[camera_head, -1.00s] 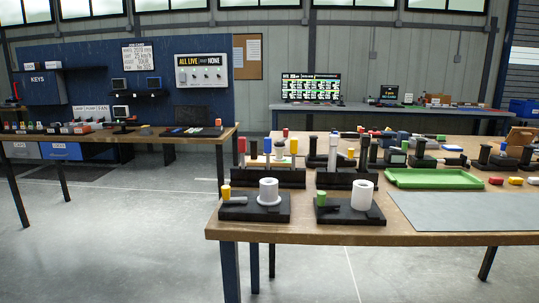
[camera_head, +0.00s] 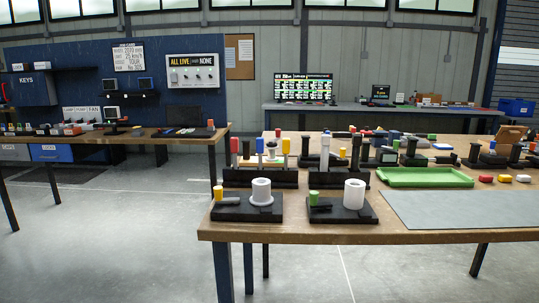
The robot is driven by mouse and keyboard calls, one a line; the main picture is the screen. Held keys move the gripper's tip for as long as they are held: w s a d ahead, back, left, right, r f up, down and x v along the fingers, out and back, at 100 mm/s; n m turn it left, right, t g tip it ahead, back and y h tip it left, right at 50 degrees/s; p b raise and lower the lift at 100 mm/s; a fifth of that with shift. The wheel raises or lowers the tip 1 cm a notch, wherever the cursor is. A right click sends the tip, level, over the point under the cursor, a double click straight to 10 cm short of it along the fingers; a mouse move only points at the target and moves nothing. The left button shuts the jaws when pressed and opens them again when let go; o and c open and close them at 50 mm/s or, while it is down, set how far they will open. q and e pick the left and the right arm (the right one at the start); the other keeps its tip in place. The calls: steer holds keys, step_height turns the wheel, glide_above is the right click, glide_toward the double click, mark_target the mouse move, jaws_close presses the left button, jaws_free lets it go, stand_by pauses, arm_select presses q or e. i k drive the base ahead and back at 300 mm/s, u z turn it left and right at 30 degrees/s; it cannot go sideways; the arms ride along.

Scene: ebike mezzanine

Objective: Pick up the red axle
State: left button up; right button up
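An upright red-topped cylinder (camera_head: 234,146), which looks like the red axle, stands at the left end of a black rack (camera_head: 262,179) on the wooden table. Black, blue and yellow-topped cylinders stand to its right in the same rack. The lower part of the red one is hard to make out at this size. Neither of my grippers shows in the view.
A second black rack (camera_head: 338,180) stands to the right. A green tray (camera_head: 425,184) and a bare grey mat (camera_head: 455,210) lie further right. Open floor lies left of the table.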

mark_target(234, 143)
steer(key=k, duration=1.3)
steer(key=u, duration=0.85)
steer(key=i, duration=0.9)
steer(key=u, duration=0.85)
steer(key=i, duration=1.35)
steer(key=z, duration=1)
steer(key=i, duration=0.95)
steer(key=z, duration=0.9)
